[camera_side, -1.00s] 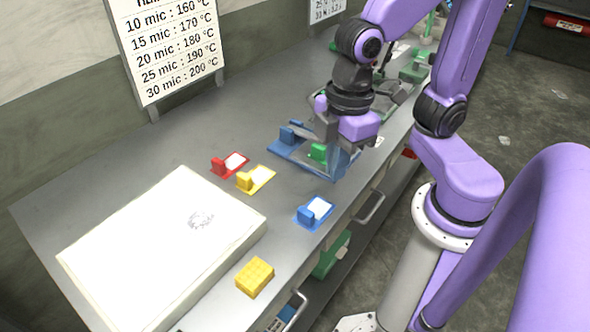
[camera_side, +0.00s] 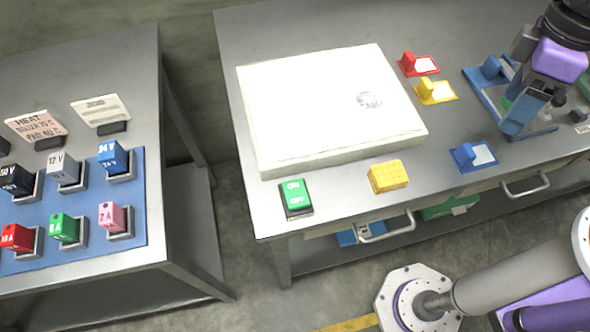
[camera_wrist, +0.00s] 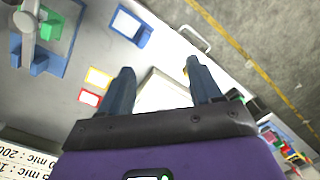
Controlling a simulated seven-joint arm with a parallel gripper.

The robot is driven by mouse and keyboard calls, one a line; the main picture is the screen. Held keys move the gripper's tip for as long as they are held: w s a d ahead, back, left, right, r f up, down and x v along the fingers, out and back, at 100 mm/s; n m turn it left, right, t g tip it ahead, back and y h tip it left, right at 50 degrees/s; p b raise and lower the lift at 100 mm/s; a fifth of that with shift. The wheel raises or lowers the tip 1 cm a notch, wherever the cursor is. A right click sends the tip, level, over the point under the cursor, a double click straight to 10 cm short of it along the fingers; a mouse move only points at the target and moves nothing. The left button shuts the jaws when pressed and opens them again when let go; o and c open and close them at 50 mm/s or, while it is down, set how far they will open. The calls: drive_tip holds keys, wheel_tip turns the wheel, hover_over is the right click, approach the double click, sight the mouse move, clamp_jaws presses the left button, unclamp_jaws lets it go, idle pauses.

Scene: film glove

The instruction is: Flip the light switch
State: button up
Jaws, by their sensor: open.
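A green switch block (camera_side: 296,197) marked ON and OFF stands on a dark base at the front left corner of the steel table (camera_side: 335,200), in the side view. It is the only thing marked like a switch. My gripper (camera_side: 520,115) is well to the right of it, over the blue tray at the table's right. In the wrist view my gripper (camera_wrist: 162,82) shows two dark blue fingers spread apart with nothing held. I cannot make out the switch clearly in the wrist view.
A large white slab (camera_side: 325,110) lies between the gripper and the switch's side of the table. A yellow brick (camera_side: 388,176) sits right of the switch. Red (camera_side: 419,65), yellow (camera_side: 435,92) and blue (camera_side: 474,156) holders stand further right. A second table (camera_side: 80,200) with coloured blocks stands left.

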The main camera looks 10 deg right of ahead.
drive_tip(key=w+a+r+m+g, duration=0.1)
drive_tip(key=w+a+m, duration=0.25)
drive_tip(key=a, duration=0.55)
drive_tip(key=w+a+r+m+g, duration=0.15)
drive_tip(key=w+a, duration=0.25)
drive_tip(key=a, duration=0.5)
drive_tip(key=m+g, duration=0.1)
drive_tip(key=m, duration=0.3)
approach(294, 189)
drive_tip(key=x, duration=0.7)
drive_tip(key=shift+s+f, duration=0.1)
drive_tip(key=shift+f, duration=0.2)
